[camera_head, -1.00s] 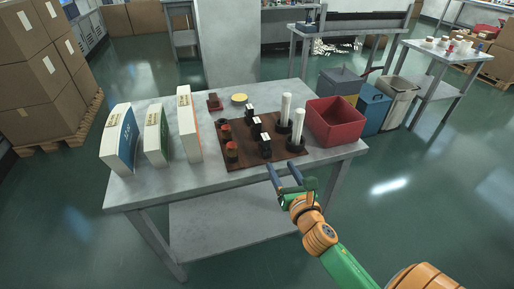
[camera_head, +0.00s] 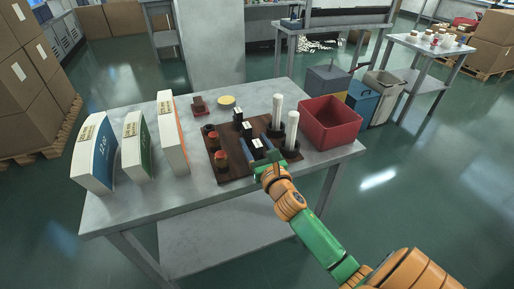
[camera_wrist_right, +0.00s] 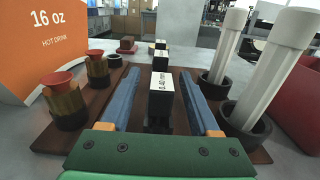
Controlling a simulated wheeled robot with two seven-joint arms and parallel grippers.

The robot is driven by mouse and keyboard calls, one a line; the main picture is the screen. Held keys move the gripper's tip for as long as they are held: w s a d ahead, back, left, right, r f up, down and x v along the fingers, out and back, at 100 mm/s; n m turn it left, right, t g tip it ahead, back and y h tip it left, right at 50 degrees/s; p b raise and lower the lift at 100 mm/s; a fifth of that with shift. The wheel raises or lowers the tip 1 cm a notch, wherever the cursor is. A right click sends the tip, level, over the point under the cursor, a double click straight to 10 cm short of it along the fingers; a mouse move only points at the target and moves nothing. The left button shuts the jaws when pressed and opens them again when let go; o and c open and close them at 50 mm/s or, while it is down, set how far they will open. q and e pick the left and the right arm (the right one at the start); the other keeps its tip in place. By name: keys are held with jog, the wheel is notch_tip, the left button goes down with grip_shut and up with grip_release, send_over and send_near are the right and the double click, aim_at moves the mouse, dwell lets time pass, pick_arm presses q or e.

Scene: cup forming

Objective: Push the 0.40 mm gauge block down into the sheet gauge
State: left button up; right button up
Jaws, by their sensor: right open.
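The 0.40 mm gauge block (camera_wrist_right: 161,98), black with a white labelled top, stands upright in the right wrist view, nearest of a row of similar blocks. It also shows in the head view (camera_head: 257,142), on the brown board (camera_head: 228,173). My right gripper (camera_head: 262,154) is open at the near edge of the board. In the right wrist view its blue fingers (camera_wrist_right: 160,76) lie on either side of the block, with gaps visible on both sides. The block's lower part and the sheet gauge under it are hard to make out. My left gripper is not in view.
Two white cup stacks (camera_head: 291,130) stand in dark holders right of the blocks, beside a red bin (camera_head: 331,122). Red-topped brass pieces (camera_head: 219,158) stand left of the blocks. Tall printed boxes (camera_head: 171,134) stand farther left. The table front is clear.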

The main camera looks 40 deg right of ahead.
jog(key=shift+w+d, duration=0.15)
jog(key=shift+w, duration=0.5)
jog(key=shift+s, duration=0.1)
grip_shut()
